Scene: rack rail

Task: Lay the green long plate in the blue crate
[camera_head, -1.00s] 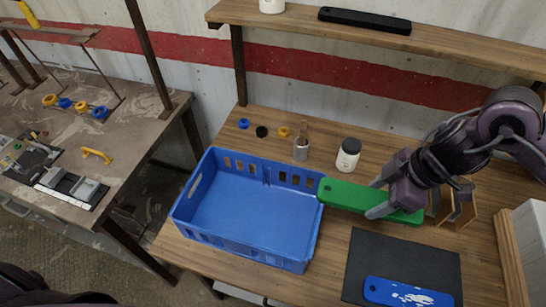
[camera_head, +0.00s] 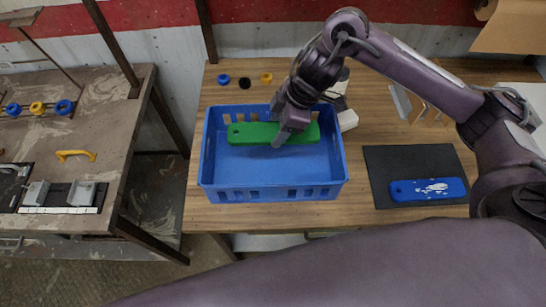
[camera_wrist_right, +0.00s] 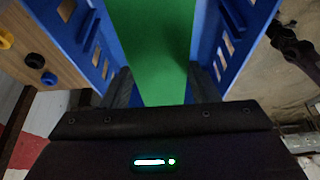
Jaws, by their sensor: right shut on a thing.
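The green long plate (camera_head: 255,133) lies lengthwise left to right within the outline of the blue crate (camera_head: 205,168), towards its back side. My right gripper (camera_head: 282,136) is shut on the plate, right of its middle, with the fingers reaching down into the crate. In the right wrist view the green plate (camera_wrist_right: 155,45) runs between the two fingers, with blue crate walls (camera_wrist_right: 235,35) on both sides. I cannot tell whether the plate touches the crate floor. My left gripper is not in view.
A black mat (camera_head: 380,165) with a blue, white-flecked plate (camera_head: 428,189) lies right of the crate. Small blue, black and yellow rings (camera_head: 244,82) lie behind the crate. A second table (camera_head: 110,110) stands at the left, across a gap.

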